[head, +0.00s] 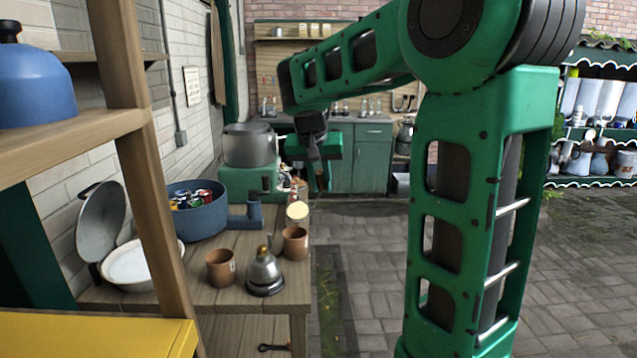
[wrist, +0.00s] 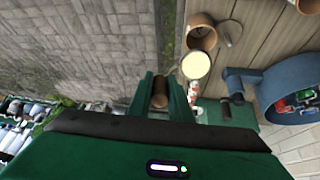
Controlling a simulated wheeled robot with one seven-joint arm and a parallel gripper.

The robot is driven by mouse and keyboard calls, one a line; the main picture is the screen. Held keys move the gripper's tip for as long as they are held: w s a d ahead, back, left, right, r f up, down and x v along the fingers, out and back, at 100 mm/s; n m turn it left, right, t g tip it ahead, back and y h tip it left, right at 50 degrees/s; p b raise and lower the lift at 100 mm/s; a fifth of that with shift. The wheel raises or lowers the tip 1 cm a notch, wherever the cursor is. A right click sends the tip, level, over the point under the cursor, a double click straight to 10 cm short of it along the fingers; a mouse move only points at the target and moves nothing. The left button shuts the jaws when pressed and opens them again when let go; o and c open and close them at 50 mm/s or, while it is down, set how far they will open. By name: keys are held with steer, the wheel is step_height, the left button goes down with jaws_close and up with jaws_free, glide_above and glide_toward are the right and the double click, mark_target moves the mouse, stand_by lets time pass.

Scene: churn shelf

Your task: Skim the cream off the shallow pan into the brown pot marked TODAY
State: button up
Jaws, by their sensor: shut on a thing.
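One shows in the wrist view (wrist: 202,32). A shallow white pan (head: 138,264) lies at the bench's left, partly behind a wooden post.
Paved floor (head: 365,265) right of the bench is clear.

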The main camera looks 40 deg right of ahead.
steer(key=shift+s+a+f+t+h, duration=0.35)
steer(key=shift+s+a+t+h, duration=0.15)
steer(key=shift+a+h, duration=0.15)
steer(key=shift+s+a+f+t+h, duration=0.35)
steer(key=shift+s+a+h, duration=0.2)
steer(key=shift+a, duration=0.25)
steer(key=shift+s+a+f+t+h, duration=0.3)
steer(key=shift+s+a+t+h, duration=0.15)
steer(key=shift+a+h, duration=0.2)
stand_by(1.1)
steer(key=shift+w+d+r+g+y, duration=0.35)
steer(key=shift+w+d+g+y, duration=0.15)
steer(key=shift+d+y, duration=0.15)
steer(key=shift+w+d+r+g+y, duration=0.35)
steer(key=shift+w+d+y, duration=0.25)
steer(key=shift+d, duration=0.2)
steer(key=shift+w+d+r+g+y, duration=0.3)
steer(key=shift+w+d+g+y, duration=0.15)
steer(key=shift+d+y, duration=0.2)
steer(key=w+d+r+g+y, duration=0.2)
steer(key=w+d+g+y, duration=0.1)
steer(key=d+y, duration=0.1)
steer(key=shift+w+d+r, duration=0.2)
steer(key=shift+d+r, duration=0.05)
steer(key=shift+d, duration=0.15)
stand_by(1.2)
